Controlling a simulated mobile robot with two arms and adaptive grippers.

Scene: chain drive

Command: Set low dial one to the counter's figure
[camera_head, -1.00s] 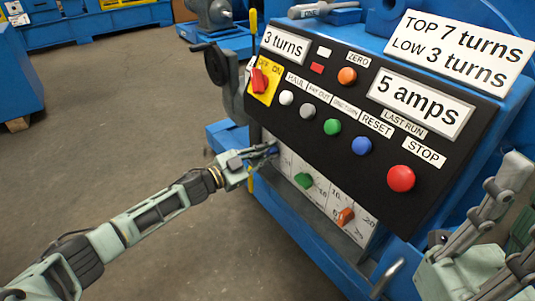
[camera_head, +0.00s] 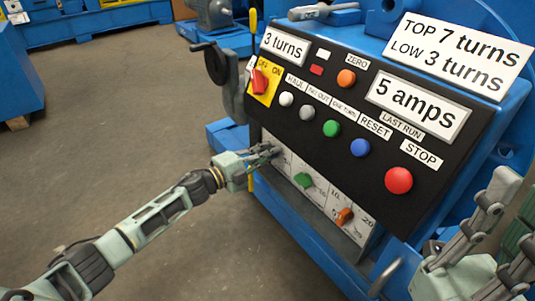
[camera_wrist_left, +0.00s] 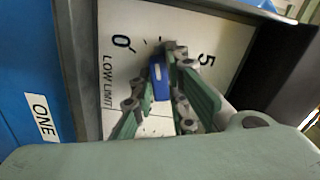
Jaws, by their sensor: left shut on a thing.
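The low limit dial (camera_wrist_left: 125,65) is a white plate in the left wrist view, with 0 at left, 5 at right and a blue knob (camera_wrist_left: 159,77) between them. A ONE label (camera_wrist_left: 42,117) stands beside it. My left gripper (camera_wrist_left: 166,68) is shut on the blue knob, its fingers on both sides. The fingers hide part of the scale, so the exact setting cannot be read. In the head view my left gripper (camera_head: 264,154) reaches the lower panel's left end. The counter (camera_head: 284,44) reads 3 turns. My right gripper (camera_head: 490,215) is at the right edge, partly cut off.
A sign (camera_head: 459,53) reads TOP 7 turns, LOW 3 turns. A plate (camera_head: 417,106) reads 5 amps. Green (camera_head: 303,180) and orange (camera_head: 344,216) knobs sit on the lower panel. Push buttons, including red STOP (camera_head: 398,180), fill the black console above.

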